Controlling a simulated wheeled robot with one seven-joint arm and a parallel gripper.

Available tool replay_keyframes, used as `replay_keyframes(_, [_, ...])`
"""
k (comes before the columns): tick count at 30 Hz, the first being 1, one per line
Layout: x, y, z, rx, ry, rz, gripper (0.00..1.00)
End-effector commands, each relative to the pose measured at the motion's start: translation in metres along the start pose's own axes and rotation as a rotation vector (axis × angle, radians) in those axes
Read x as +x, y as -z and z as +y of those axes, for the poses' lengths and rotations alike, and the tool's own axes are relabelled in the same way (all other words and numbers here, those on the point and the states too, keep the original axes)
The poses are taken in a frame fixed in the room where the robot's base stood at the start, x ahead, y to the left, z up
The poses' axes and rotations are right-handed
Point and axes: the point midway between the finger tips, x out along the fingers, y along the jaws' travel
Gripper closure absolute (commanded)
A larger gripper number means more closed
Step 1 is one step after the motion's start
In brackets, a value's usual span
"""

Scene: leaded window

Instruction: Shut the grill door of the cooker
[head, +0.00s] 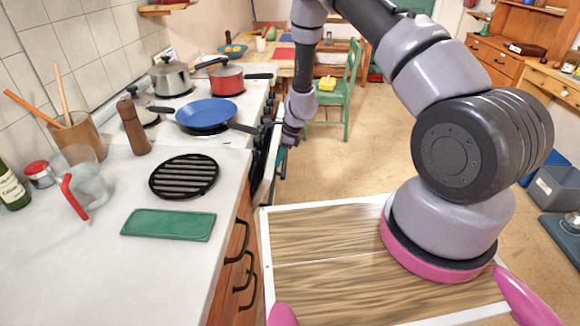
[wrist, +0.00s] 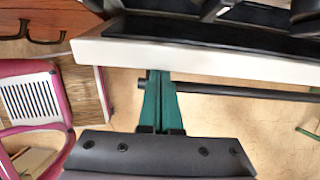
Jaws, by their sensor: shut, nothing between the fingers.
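The cooker (head: 258,98) stands along the left counter, with pans on its hob. A white-edged door panel (head: 267,165) juts out from its front, so the grill door looks at least partly open; its exact angle is hard to tell. In the wrist view the white door edge (wrist: 200,57) crosses the top, with dark surfaces behind it and a dark handle bar (wrist: 245,91) along its near side. My gripper (head: 281,166) is beside the door's outer side. Its green fingers (wrist: 161,75) are together and empty, their tips at the white edge; contact cannot be told.
A blue frying pan (head: 206,114), a red pot (head: 227,80) and a steel pot (head: 172,75) stand on the hob. Drawer handles (head: 238,245) project from the counter front. A green chair (head: 338,92) stands beyond; the floor (head: 365,160) between is clear.

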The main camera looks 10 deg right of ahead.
Motion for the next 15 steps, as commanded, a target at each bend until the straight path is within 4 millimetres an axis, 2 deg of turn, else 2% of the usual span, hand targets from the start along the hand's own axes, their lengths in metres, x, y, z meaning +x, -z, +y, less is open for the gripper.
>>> replay_keyframes(1, [-0.001, -0.011, 0.0, -0.004, 0.001, -0.002, 1.0])
replay_keyframes(6, [-0.002, -0.034, 0.0, -0.002, 0.0, -0.002, 1.0])
replay_keyframes(15, [-0.001, -0.059, 0.0, 0.0, -0.001, -0.002, 1.0])
